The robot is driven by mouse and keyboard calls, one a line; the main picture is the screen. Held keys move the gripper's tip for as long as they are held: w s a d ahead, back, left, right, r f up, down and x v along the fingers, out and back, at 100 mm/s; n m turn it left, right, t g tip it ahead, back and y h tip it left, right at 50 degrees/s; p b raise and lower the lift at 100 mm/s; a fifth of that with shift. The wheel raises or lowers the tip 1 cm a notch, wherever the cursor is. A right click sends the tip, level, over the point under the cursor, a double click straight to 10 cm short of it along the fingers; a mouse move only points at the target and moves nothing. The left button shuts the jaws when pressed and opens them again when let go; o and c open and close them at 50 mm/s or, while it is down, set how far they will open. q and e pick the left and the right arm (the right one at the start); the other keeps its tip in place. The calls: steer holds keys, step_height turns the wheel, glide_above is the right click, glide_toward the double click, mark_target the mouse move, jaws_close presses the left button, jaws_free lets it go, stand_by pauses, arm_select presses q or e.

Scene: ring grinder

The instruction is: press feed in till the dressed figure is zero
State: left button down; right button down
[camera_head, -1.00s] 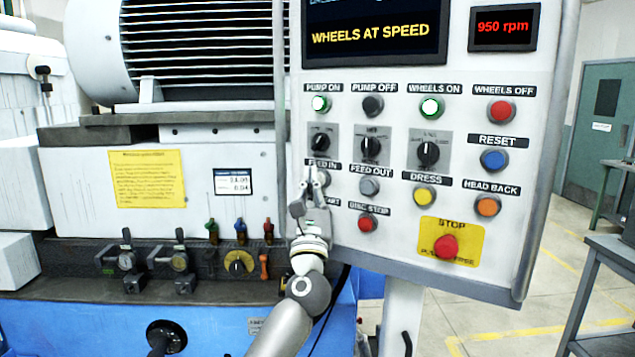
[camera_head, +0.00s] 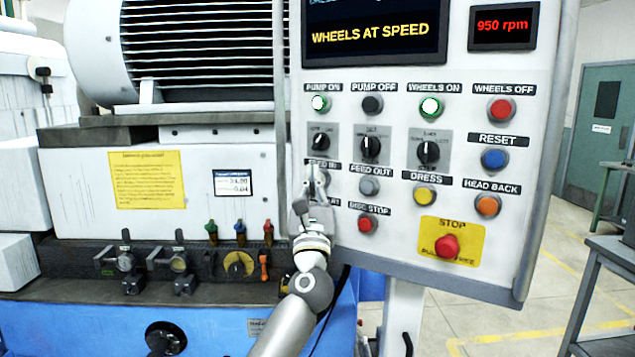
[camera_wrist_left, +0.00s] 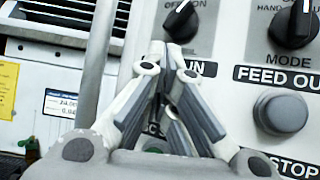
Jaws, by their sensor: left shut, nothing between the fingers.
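My left gripper (camera_head: 314,172) is shut and empty, its fingertips in front of the panel at the FEED IN label (camera_head: 322,164). The gripper hides the FEED IN button, so I cannot tell whether the tips touch it. In the left wrist view the closed fingers (camera_wrist_left: 166,62) cover part of that label, with only its end readable. A small white readout card (camera_head: 233,183) on the machine front has two lines of figures; the lower looks like 0.04, but it is too small to be sure. My right gripper is not in view.
The grey FEED OUT button (camera_head: 369,186) is just right of the gripper, with the red DISC STOP (camera_head: 367,224) below. A knob (camera_head: 320,142) sits close above the fingertips. The red STOP button (camera_head: 447,246) is lower right. The screen (camera_head: 374,33) reads WHEELS AT SPEED.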

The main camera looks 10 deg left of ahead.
arm_select(q)
steer(key=shift+w+d, duration=0.1)
steer(key=shift+w, duration=0.15)
steer(key=shift+s, duration=0.1)
stand_by(0.6)
steer(key=shift+s+a+p, duration=0.25)
steer(key=shift+s+p, duration=0.25)
steer(key=shift+s, duration=0.25)
steer(key=s+p, duration=0.1)
steer(key=s+a+p, duration=0.1)
steer(key=s, duration=0.1)
steer(key=s+p, duration=0.1)
steer(key=shift+s+a, duration=0.25)
steer(key=shift+s, duration=0.15)
stand_by(1.6)
